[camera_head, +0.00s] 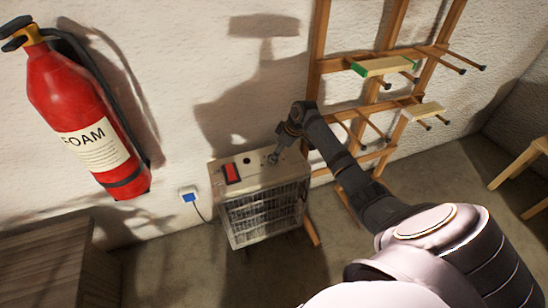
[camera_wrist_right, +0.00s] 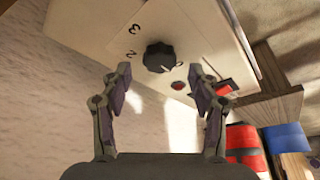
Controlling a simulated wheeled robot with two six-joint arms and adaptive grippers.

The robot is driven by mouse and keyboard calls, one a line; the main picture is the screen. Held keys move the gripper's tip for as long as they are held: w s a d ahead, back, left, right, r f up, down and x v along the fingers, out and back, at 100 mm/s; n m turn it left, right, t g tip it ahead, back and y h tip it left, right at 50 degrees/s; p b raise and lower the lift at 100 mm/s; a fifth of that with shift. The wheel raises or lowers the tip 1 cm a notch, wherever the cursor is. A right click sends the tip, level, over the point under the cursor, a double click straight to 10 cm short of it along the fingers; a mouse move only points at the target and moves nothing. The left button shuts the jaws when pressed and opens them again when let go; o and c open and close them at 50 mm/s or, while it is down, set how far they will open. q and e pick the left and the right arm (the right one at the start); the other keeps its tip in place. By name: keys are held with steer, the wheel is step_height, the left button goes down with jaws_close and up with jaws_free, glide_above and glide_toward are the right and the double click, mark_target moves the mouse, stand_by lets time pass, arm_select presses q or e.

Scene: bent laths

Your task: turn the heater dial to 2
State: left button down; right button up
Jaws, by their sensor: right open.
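The heater (camera_head: 262,212) stands on the floor against the wall, its control panel on top. The black dial (camera_wrist_right: 158,57) shows in the right wrist view, with a 3 and a 2 printed to its left and a partly covered mark at its right. I cannot tell where its pointer stands. My right gripper (camera_wrist_right: 159,75) is open, its two fingertips on either side of the dial with gaps showing. In the head view my right gripper (camera_head: 273,157) is over the panel's far right part and hides the dial. My left gripper is out of view.
A red switch (camera_head: 232,173) and a small round lamp (camera_head: 247,160) sit left of the dial. A wooden rack (camera_head: 316,70) stands right behind the heater. A red fire extinguisher (camera_head: 80,110) hangs at left. A plug (camera_head: 189,195) is in the wall.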

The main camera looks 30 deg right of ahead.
steer(key=shift+x, duration=1.5)
steer(key=c, duration=1.2)
